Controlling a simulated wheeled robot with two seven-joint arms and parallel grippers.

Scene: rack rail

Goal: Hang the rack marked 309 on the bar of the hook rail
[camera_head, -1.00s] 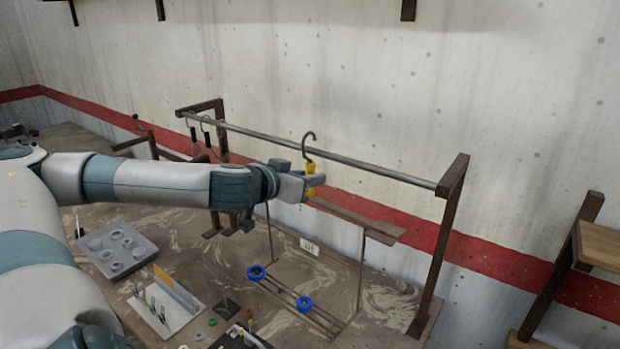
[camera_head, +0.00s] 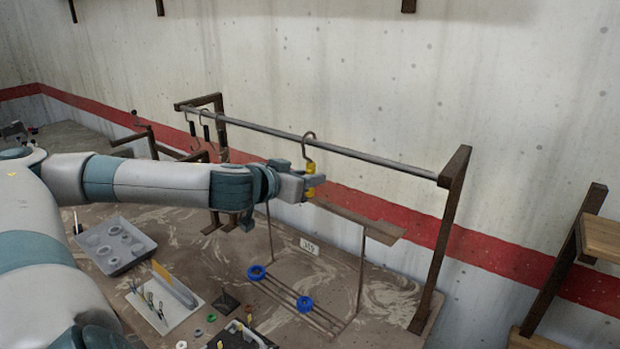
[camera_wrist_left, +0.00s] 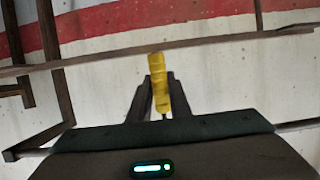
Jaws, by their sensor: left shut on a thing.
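My left gripper (camera_head: 311,187) is shut on the yellow grip (camera_head: 311,170) below the hook of a hanging rack. The yellow grip also stands between the fingers in the left wrist view (camera_wrist_left: 159,85). The rack's open hook (camera_head: 308,143) overlaps the bar (camera_head: 370,157) of the hook rail; I cannot tell whether it goes over the bar or is in front. Below hang a brown crosspiece (camera_head: 350,215), two thin uprights and lower rods with two blue rings (camera_head: 304,303). The rack's white tag (camera_head: 309,246) is too small to read surely. My right gripper is out of view.
The rail's right post (camera_head: 445,240) stands beside the rack. Other hooks (camera_head: 205,128) hang at the bar's left end. A grey tray (camera_head: 115,246), a white holder (camera_head: 165,305) and small parts lie on the table. A wooden shelf (camera_head: 600,238) is at right.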

